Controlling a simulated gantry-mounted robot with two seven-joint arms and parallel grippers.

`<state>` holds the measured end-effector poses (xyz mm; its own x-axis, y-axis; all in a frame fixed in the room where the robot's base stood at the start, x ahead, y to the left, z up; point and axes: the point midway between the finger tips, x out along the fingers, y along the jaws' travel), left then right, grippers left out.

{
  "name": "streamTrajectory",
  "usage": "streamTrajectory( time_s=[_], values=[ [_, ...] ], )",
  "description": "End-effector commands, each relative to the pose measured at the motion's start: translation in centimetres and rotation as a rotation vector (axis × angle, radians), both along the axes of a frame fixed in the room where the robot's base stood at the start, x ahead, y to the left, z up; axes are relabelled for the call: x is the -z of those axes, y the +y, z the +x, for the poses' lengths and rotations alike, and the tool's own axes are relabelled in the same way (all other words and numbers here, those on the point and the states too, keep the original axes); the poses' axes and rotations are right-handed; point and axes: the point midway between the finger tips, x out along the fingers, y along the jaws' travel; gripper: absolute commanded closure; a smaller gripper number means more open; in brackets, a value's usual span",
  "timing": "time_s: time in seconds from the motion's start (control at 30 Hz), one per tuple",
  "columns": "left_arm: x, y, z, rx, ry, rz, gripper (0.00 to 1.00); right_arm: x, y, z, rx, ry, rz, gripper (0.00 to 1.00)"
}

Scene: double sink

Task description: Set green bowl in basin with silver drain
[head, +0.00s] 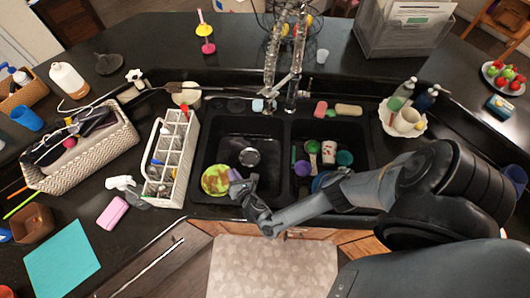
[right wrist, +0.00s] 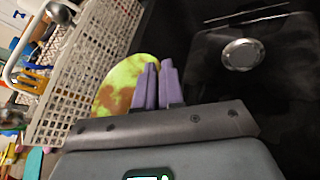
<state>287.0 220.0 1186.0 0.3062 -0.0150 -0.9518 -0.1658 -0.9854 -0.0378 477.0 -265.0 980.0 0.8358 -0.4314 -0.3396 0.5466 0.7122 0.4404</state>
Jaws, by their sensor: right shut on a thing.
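The green bowl (head: 214,180), mottled with brown, is at the front-left corner of the left basin (head: 225,130) in the head view. That basin has a round silver drain (head: 249,157). My right gripper (head: 236,175) reaches in from the right, its purple fingers shut on the bowl's right edge. In the right wrist view the bowl (right wrist: 122,82) is just left of the fingers (right wrist: 158,85), partly hidden by them, and the drain (right wrist: 243,54) lies to the right. I cannot tell whether the bowl touches the basin. My left gripper is not in view.
The right basin (head: 370,150) holds several cups and dishes. A white divided caddy (head: 170,160) stands close left of the bowl. The faucet (head: 292,90) rises behind the basins. The left basin's floor around the drain is clear.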

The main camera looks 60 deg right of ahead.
Motion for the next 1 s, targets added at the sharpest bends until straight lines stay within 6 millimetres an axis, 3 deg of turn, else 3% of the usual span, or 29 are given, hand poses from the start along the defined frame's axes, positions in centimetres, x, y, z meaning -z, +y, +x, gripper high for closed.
streamTrajectory(
  time_s=[0.27,0.43,0.6,1.0],
  values=[
    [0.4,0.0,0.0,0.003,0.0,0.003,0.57,3.4,-3.7,0.6,0.243,-0.004,-0.009,1.0],
    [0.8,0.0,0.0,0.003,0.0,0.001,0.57,4.7,-7.8,1.0,0.496,-0.004,-0.011,1.0],
    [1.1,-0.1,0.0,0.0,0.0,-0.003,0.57,4.9,-11.7,0.6,0.748,-0.002,-0.006,1.0],
    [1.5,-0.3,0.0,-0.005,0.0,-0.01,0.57,3.3,-17.0,-0.9,1.111,0.0,0.001,1.0]
  ],
)
